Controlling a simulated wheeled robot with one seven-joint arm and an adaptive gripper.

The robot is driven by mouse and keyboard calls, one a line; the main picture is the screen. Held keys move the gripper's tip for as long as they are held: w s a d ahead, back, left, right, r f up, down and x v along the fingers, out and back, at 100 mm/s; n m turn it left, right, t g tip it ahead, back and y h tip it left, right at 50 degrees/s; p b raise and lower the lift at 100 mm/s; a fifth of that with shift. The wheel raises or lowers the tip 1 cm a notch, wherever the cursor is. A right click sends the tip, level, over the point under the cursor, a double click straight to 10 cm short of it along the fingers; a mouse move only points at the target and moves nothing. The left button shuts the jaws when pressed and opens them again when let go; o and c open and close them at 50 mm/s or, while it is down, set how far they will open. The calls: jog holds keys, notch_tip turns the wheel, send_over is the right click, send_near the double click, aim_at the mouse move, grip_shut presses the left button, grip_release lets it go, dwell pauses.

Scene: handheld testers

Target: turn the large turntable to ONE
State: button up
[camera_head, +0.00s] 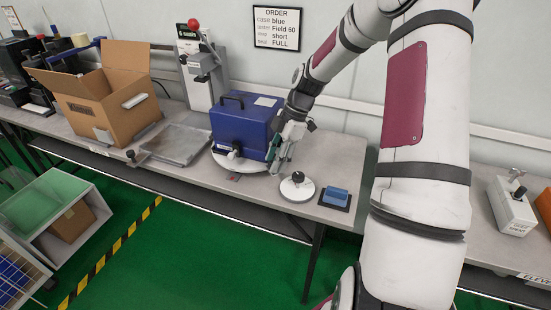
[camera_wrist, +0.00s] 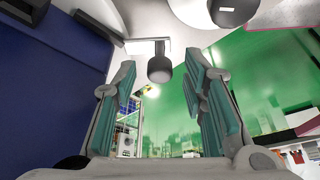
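The large turntable (camera_head: 255,166) is a white disc on the bench, mostly hidden under a blue case (camera_head: 240,124) with a black handle. A white fitting with a dark stub (camera_head: 233,153) shows at the case's front. My gripper (camera_head: 277,165) is low beside the case's right side, over the disc's right edge. In the wrist view my gripper (camera_wrist: 161,80) is open, its greenish finger pads apart. A dark rounded knob (camera_wrist: 159,69) on a white bracket appears between the fingertips; I cannot tell whether they touch it. The blue case (camera_wrist: 55,85) fills the left there. The label ONE is not readable.
A small white disc with a dark knob (camera_head: 298,179) stands right of my gripper, with a blue block (camera_head: 335,196) on a dark pad beside it. A metal tray (camera_head: 175,146), an open carton (camera_head: 115,105) and a red-knobbed lever press (camera_head: 201,70) stand left.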

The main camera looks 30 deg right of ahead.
jog(key=v, duration=1.2)
jog(key=s+a+r+m+h+p, duration=0.4)
jog(key=s+a+r+m, duration=0.3)
jog(key=s+a+r, duration=0.6)
jog(key=s+a+r+m+t+p, duration=0.1)
jog(key=s+a+r+m, duration=0.1)
jog(key=s, duration=0.4)
jog(key=s+a+r+m+t+p, duration=0.1)
jog(key=s+a+r+m, duration=0.1)
jog(key=s+m, duration=0.2)
jog(key=s+a+r+m+t+p, duration=0.1)
jog(key=s+a+r+m+p, duration=0.1)
jog(key=s, duration=0.5)
jog(key=shift+s+a+m+t, duration=0.3)
jog(key=shift+a+m, duration=0.25)
jog(key=shift+m, duration=0.05)
